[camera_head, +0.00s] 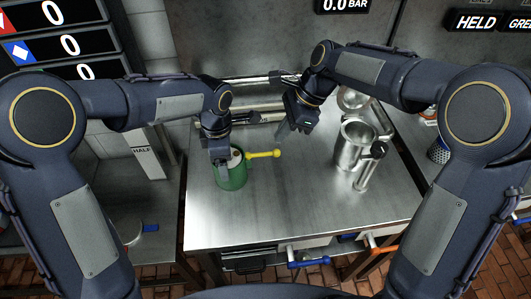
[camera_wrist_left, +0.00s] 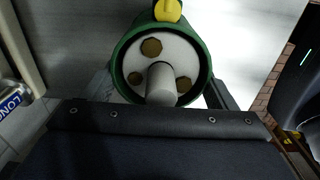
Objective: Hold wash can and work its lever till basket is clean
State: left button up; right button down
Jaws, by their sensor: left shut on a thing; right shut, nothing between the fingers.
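The green wash can (camera_head: 232,178) stands upright on the left part of the steel table, with its yellow lever (camera_head: 263,154) pointing right. My left gripper (camera_head: 222,168) is shut on the can from above and behind its near side. In the left wrist view, the can's green rim (camera_wrist_left: 207,75) surrounds a white round insert (camera_wrist_left: 175,52) with a grey post in the middle and several brown patches on it. I cannot tell if this insert is the basket. My right gripper (camera_head: 284,131) is shut and empty, above the table, to the right of the lever and apart from it.
A shiny metal jug (camera_head: 350,147) and a metal post with a black knob (camera_head: 367,172) stand on the right of the steel table (camera_head: 290,210). A dark mesh cup (camera_head: 438,152) is farther right. Blue (camera_head: 309,262) and orange (camera_head: 374,245) handles stick out at the front. The table's middle is clear.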

aim_at(274, 150)
jog(key=shift+x, duration=2.65)
jog(key=shift+f, duration=1.35)
jog(key=shift+d, duration=0.1)
jog(key=d, duration=0.1)
jog(key=d+r, duration=0.1)
jog(key=d, duration=0.1)
jog(key=shift+w, duration=0.2)
jog(key=shift+r, duration=0.15)
jog(key=v, duration=1.1)
jog(key=shift+d+r, duration=0.15)
jog(key=shift+r, duration=0.2)
